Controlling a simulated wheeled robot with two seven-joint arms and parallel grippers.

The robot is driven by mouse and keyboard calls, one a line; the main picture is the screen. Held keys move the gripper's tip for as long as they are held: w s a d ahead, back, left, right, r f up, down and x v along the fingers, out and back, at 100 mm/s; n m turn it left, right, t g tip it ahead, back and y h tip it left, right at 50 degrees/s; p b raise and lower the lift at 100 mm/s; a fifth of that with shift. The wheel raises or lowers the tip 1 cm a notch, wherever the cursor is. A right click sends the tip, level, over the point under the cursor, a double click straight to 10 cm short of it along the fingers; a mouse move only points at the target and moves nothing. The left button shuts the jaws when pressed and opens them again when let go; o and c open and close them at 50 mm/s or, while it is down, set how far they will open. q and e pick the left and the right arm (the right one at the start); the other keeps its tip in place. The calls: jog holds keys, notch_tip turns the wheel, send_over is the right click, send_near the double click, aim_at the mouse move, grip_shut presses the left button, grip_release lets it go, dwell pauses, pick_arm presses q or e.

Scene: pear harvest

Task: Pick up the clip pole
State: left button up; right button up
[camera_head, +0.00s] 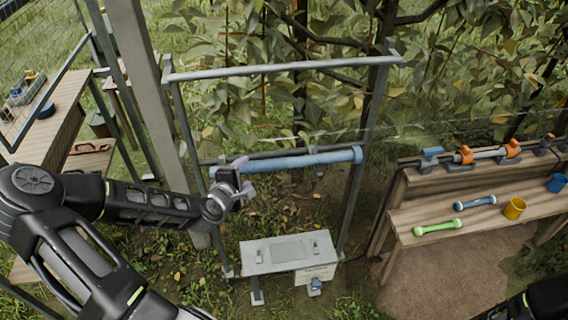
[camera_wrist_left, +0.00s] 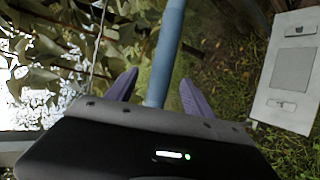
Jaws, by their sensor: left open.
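A long light-blue pole (camera_head: 300,160), which looks like the clip pole, lies almost level across a grey metal frame in the head view. My left gripper (camera_head: 244,177) is at the left part of this pole, with its purple fingers apart. In the left wrist view the pole (camera_wrist_left: 165,55) runs down between the two spread fingers of the left gripper (camera_wrist_left: 155,90), and its lower part is hidden behind the gripper body. I cannot tell whether the fingers touch it. My right gripper is out of view; only a dark part of that arm shows at lower right.
The grey frame (camera_head: 280,69) stands before leafy branches. A pale panel (camera_head: 262,256) sits low under the pole. A wooden bench (camera_head: 480,222) at right holds a green-handled tool (camera_head: 437,228), a blue one (camera_head: 475,202), a yellow cup (camera_head: 514,208) and a rail with orange clips (camera_head: 490,154).

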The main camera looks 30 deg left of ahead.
aim_at(249, 170)
pick_arm(q)
jog(key=shift+w+a+f, duration=0.1)
jog(key=shift+w+f, duration=0.2)
jog(key=shift+w, duration=0.2)
jog(key=shift+f+p+x, duration=0.2)
jog(key=shift+p+x, duration=0.25)
jog(key=shift+x, duration=2.2)
jog(key=shift+s, duration=0.1)
grip_shut()
